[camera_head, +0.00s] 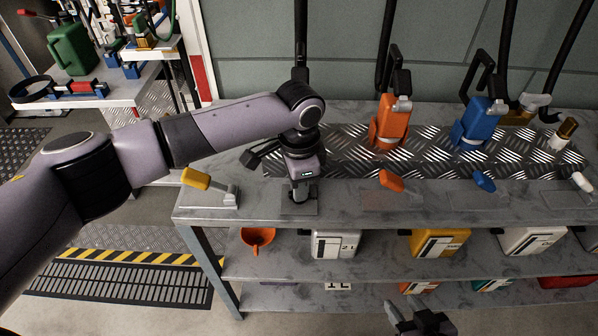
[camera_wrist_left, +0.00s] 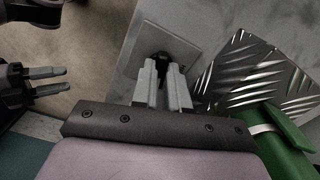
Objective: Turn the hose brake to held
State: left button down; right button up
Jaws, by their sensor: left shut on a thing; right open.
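Several small levers, each on a square plate, line the bench's front edge. One has a yellow handle (camera_head: 196,178), one an orange handle (camera_head: 391,181), one a blue handle (camera_head: 484,181) and one a white handle (camera_head: 582,181). My left gripper (camera_head: 299,192) points down over the plate between the yellow and orange levers. In the left wrist view its fingers (camera_wrist_left: 163,88) are shut on a small dark part above a square plate (camera_wrist_left: 180,48). The fingers and wrist hide most of that part. No hose brake label is readable. My right gripper (camera_head: 416,318) is open and empty, low in front of the shelves.
An orange nozzle (camera_head: 392,122) and a blue nozzle (camera_head: 474,124) stand behind on a tread-plate strip (camera_head: 345,160). A green body (camera_wrist_left: 285,140) is close beside my left gripper. Hoses rise behind. Lower shelves hold an orange funnel (camera_head: 257,238) and several canisters.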

pick_arm(q)
jog(key=n+p, duration=0.3)
jog(key=p, duration=0.1)
jog(key=shift+s+r+n, duration=0.1)
jog(key=shift+r+n, duration=0.2)
jog(key=shift+n, duration=0.1)
jog(key=n+p, duration=0.2)
jog(key=shift+f+n, duration=0.15)
jog(key=shift+n, duration=0.25)
jog(key=n, duration=0.2)
jog(key=shift+f+n+p, duration=0.15)
jog(key=shift+n+p, duration=0.15)
jog(key=shift+p, duration=0.05)
jog(key=n, duration=0.5)
jog(key=shift+n, duration=0.4)
jog(key=c, duration=1.1)
grip_release()
jog(key=shift+c, duration=0.2)
